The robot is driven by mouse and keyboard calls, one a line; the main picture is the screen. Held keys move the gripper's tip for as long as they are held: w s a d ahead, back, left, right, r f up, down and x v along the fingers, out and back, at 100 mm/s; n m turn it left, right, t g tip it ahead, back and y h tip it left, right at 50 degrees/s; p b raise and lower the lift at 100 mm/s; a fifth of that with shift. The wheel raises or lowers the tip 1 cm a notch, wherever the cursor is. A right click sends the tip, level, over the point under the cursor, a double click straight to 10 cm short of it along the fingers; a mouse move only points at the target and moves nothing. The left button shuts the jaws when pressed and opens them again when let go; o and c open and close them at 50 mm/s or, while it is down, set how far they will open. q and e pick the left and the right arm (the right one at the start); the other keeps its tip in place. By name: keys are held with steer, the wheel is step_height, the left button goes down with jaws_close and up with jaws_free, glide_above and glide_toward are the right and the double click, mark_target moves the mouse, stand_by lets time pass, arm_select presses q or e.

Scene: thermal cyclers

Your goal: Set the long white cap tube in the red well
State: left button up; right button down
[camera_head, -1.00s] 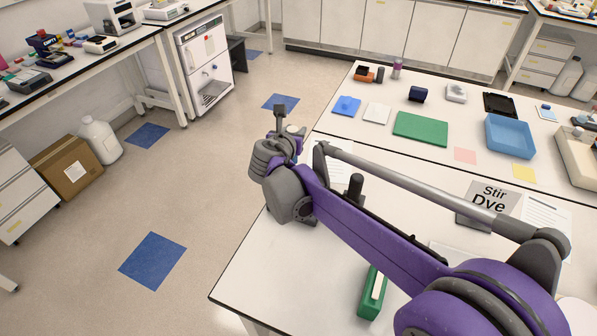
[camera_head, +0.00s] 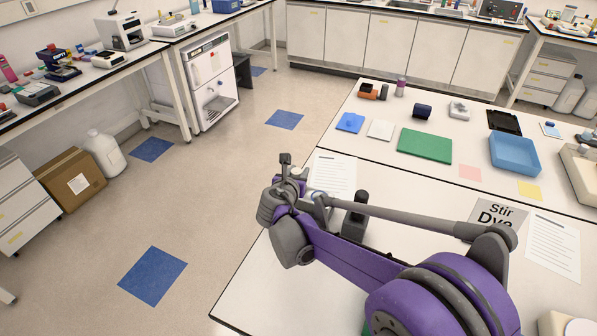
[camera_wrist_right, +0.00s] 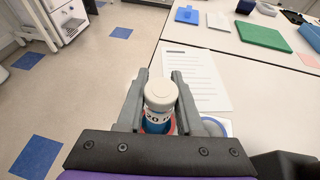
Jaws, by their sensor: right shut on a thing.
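A white-capped tube (camera_wrist_right: 160,96) with a printed label and a blue lower part stands between the fingers of my right gripper (camera_wrist_right: 160,80) in the right wrist view. The fingers are shut on it, one on each side. A bit of red (camera_wrist_right: 173,128) shows right beside the tube's lower part, probably the red well. The tube's bottom is hidden, so I cannot tell whether it is inside. In the head view my right gripper (camera_head: 290,170) is over the table's left edge area, and my arm hides most of what is below. My left gripper is not in view.
A pale blue-rimmed round shape (camera_wrist_right: 217,125) lies right of the tube. A printed sheet (camera_head: 334,174) lies behind the gripper. A "Stir Dye" sign (camera_head: 497,211), a green mat (camera_head: 424,146) and a blue tray (camera_head: 514,154) are farther right and back on the white tables.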

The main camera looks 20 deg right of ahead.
steer(key=c, duration=0.6)
jaws_free()
steer(key=shift+o, duration=0.2)
steer(key=shift+r, duration=0.15)
steer(key=v, duration=1.2)
